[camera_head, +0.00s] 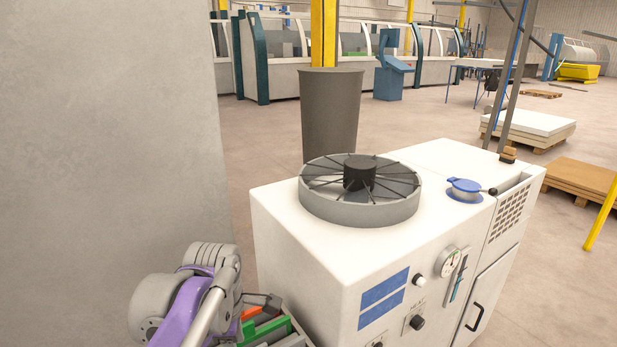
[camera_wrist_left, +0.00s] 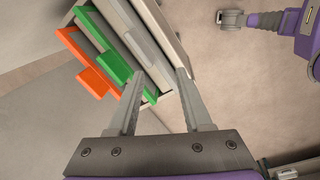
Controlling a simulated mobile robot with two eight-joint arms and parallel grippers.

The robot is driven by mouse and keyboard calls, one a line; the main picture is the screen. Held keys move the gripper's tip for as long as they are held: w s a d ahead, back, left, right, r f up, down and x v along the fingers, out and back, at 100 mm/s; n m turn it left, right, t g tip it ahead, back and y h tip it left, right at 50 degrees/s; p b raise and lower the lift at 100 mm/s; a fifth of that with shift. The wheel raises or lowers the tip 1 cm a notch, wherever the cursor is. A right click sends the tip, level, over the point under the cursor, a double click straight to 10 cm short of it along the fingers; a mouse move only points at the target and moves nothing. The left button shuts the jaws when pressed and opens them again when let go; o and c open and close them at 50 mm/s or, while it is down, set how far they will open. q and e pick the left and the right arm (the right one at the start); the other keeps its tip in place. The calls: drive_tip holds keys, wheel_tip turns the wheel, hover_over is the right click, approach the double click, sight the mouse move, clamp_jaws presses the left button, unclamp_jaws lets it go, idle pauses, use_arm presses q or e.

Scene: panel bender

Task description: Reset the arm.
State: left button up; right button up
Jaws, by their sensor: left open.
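My left arm, purple and grey, comes in at the lower left of the head view. In the left wrist view my left gripper (camera_wrist_left: 160,73) is open, with two grey fingers apart. Nothing is clearly held between them. The fingertips are in front of a container (camera_wrist_left: 172,38) holding a green piece (camera_wrist_left: 113,66), an orange piece (camera_wrist_left: 92,80) and grey strips. I cannot tell whether the fingers touch these. In the head view the green piece (camera_head: 266,330) and orange piece (camera_head: 250,328) show beside the arm. My right gripper is not in view.
A white machine cabinet (camera_head: 300,250) with a round fan (camera_head: 360,190), gauge (camera_head: 449,262) and blue cap (camera_head: 465,189) stands right of the arm. A grey wall or column (camera_head: 110,120) fills the left. A grey bin (camera_head: 331,115) stands behind the cabinet. Pallets (camera_head: 575,180) lie at right.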

use_arm(q)
drive_tip(key=s+a+f+m+t+p, duration=0.1)
drive_tip(key=s+m+p, duration=0.3)
drive_tip(key=s+m, duration=0.4)
drive_tip(key=s+a+f+m+t+p, duration=0.2)
drive_tip(key=s+f+m+t+p, duration=0.1)
drive_tip(key=s+m, duration=0.5)
drive_tip(key=f+m, duration=0.1)
drive_tip(key=m, duration=0.2)
drive_tip(key=shift+a+f+p, duration=0.15)
drive_tip(key=shift+a+p, duration=0.05)
drive_tip(key=shift+p, duration=0.2)
